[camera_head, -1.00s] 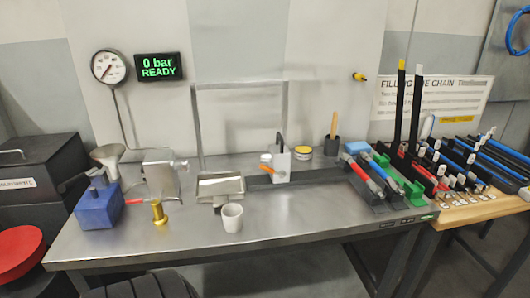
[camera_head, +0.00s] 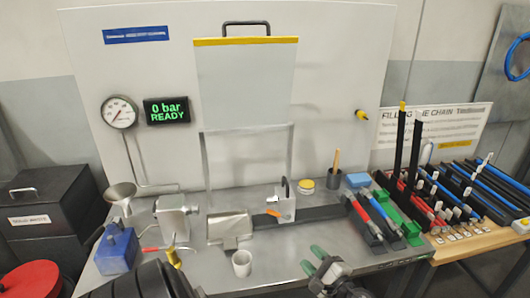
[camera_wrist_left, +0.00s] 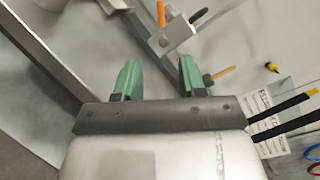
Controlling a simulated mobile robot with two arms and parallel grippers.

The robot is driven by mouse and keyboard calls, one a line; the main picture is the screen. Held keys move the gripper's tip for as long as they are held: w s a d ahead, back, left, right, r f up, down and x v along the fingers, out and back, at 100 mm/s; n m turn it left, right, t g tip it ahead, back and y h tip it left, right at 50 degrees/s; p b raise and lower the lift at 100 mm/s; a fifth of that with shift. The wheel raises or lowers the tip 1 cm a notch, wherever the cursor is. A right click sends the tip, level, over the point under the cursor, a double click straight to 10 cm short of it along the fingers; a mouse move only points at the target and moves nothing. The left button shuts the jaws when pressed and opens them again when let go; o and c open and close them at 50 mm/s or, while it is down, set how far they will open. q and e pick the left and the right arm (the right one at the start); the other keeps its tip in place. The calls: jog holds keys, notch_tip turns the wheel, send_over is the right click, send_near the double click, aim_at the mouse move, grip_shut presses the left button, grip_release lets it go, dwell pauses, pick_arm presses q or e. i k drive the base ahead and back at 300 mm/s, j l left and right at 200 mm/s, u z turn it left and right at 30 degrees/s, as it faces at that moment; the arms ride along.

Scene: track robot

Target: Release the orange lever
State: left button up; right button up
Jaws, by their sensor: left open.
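The orange lever (camera_head: 273,212) sticks out to the left of a small white block (camera_head: 284,204) with a black handle (camera_head: 284,186) on the bench's dark rail. In the left wrist view the orange lever (camera_wrist_left: 161,14) shows at the top edge, beside the white block (camera_wrist_left: 178,37). My left gripper (camera_head: 314,260) is low in the head view, in front of the lever and apart from it. Its green fingers are open and empty, as the left wrist view (camera_wrist_left: 158,80) shows. My right gripper is not in view.
A metal housing (camera_head: 230,228) stands left of the lever, with a white cup (camera_head: 242,263) in front. A clear guard with a yellow edge (camera_head: 246,41) stands behind. Red and blue tools (camera_head: 384,213) lie to the right. Bare bench top lies before the rail.

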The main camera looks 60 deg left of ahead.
aim_at(287, 216)
jog(key=j, duration=0.7)
jog(key=i+j, duration=0.1)
jog(key=j, duration=0.55)
